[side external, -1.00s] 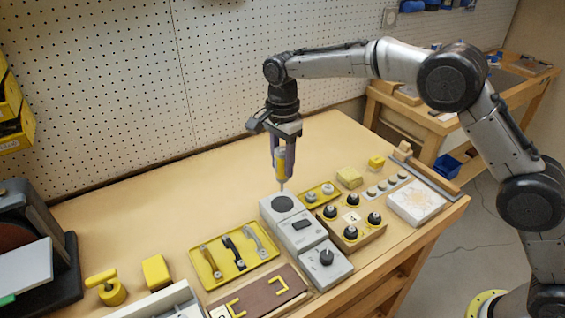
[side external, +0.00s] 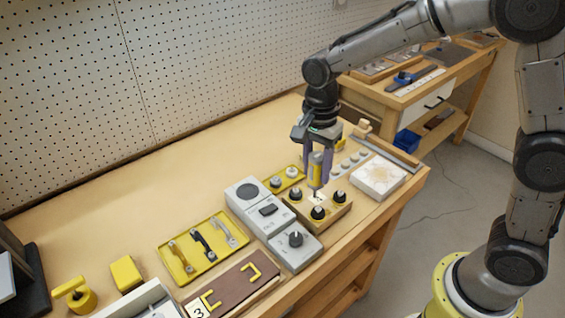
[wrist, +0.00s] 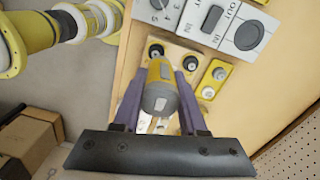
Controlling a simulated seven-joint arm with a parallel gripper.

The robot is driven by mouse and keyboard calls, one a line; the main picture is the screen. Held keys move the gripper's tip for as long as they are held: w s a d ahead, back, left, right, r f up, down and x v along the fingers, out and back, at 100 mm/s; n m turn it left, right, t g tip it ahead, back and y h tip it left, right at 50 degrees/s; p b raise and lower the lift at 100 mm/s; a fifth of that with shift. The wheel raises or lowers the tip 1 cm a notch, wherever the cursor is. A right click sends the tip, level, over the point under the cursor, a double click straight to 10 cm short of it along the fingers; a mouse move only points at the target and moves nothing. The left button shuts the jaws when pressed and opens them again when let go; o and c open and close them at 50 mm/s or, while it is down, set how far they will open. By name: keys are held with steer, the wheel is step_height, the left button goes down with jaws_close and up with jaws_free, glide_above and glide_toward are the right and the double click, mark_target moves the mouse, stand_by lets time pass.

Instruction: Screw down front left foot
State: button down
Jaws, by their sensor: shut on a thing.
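My gripper (side external: 317,170) is shut on a yellow and grey screwdriver (side external: 316,176), held upright with its tip down. The screwdriver also shows between the two fingers in the wrist view (wrist: 160,92). It stands over the wooden block (side external: 336,216), its tip near the pale label in the middle. Black feet with yellow rings show on the block: one at left (side external: 295,195), one nearest the camera (side external: 318,212) and one at right (side external: 339,196). The far corner is hidden behind the gripper. I cannot tell whether the tip touches anything.
Grey switch and knob modules (side external: 268,211) stand left of the block. A yellow tray (side external: 162,243) with several handles lies further left, near a brown board (side external: 232,287). A white speckled slab (side external: 377,178) is at right. The back of the bench is clear.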

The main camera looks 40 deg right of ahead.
steer(key=shift+s+d+r, duration=0.35)
steer(key=shift+s+r, duration=0.05)
steer(key=shift+s, duration=0.15)
steer(key=shift+d+r, duration=0.15)
steer(key=shift+r, duration=0.1)
steer(key=shift+f, duration=2.35)
steer(key=shift+w+f, duration=0.1)
steer(key=shift+f, duration=0.6)
stand_by(0.9)
steer(key=shift+r, duration=3.05)
